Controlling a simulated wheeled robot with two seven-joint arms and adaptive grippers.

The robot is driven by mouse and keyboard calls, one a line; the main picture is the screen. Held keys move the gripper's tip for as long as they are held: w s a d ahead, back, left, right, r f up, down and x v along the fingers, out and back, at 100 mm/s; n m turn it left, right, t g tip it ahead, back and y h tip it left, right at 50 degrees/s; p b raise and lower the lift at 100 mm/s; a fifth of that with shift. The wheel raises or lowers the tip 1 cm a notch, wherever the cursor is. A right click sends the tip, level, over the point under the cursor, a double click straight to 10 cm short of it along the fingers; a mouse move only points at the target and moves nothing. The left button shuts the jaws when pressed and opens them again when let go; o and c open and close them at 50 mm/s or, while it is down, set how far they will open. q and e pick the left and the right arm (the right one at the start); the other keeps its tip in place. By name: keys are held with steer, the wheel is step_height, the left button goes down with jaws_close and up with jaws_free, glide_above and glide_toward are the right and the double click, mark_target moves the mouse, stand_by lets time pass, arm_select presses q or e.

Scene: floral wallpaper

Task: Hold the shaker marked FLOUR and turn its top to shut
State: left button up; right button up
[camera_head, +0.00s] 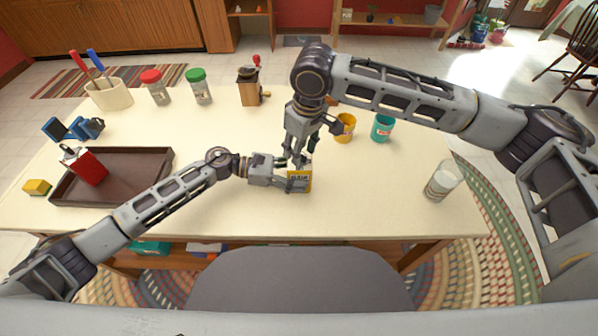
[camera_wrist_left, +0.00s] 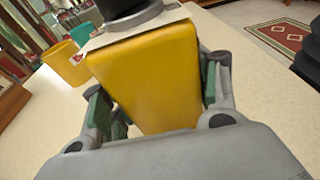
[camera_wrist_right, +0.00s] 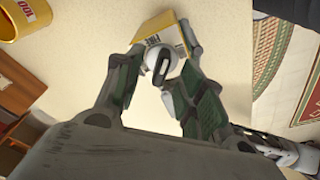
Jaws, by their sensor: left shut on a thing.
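My right gripper (camera_head: 298,160) points down just above the shaker. Finger contact with the top is unclear.
A yellow cup (camera_head: 345,128), a teal cup (camera_head: 382,128) and a glass (camera_head: 443,180) stand to the right. A brown tray (camera_head: 130,163) holding a red container (camera_head: 86,167) lies left. A wooden grinder (camera_head: 249,88) and two jars stand behind. The table's front edge is close.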

steer(key=shift+f, duration=0.55)
steer(key=shift+c, duration=0.5)
jaws_close()
steer(key=shift+m+h, duration=0.3)
steer(key=shift+m, duration=2)
steer(key=shift+m+t+h, duration=0.3)
steer(key=shift+m+h, duration=0.1)
steer(key=shift+m, duration=1.9)
steer(key=shift+o, duration=0.2)
jaws_free()
